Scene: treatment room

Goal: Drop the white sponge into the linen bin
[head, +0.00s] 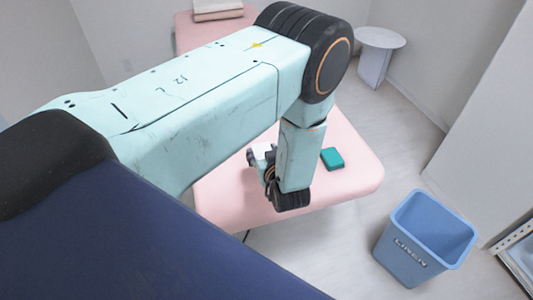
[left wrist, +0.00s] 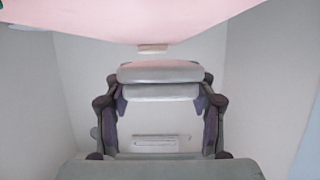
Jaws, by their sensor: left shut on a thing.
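The white sponge (head: 262,148) is held in my left gripper (head: 258,160) over the pink couch, partly hidden by my wrist in the head view. In the left wrist view the pale sponge (left wrist: 160,72) sits across the fingertips, between the two dark fingers of the left gripper (left wrist: 160,98). The blue linen bin (head: 408,262), with LINEN on its front, stands on the floor at the right, open at the top. No contents show inside it. The gripper is well to the left of the bin. My right gripper is not in view.
A teal block (head: 332,158) lies on the pink couch (head: 355,183), right of my wrist. A round white side table (head: 381,38) stands at the back. Folded linen (head: 217,9) lies at the couch's far end. Floor shows between couch and bin.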

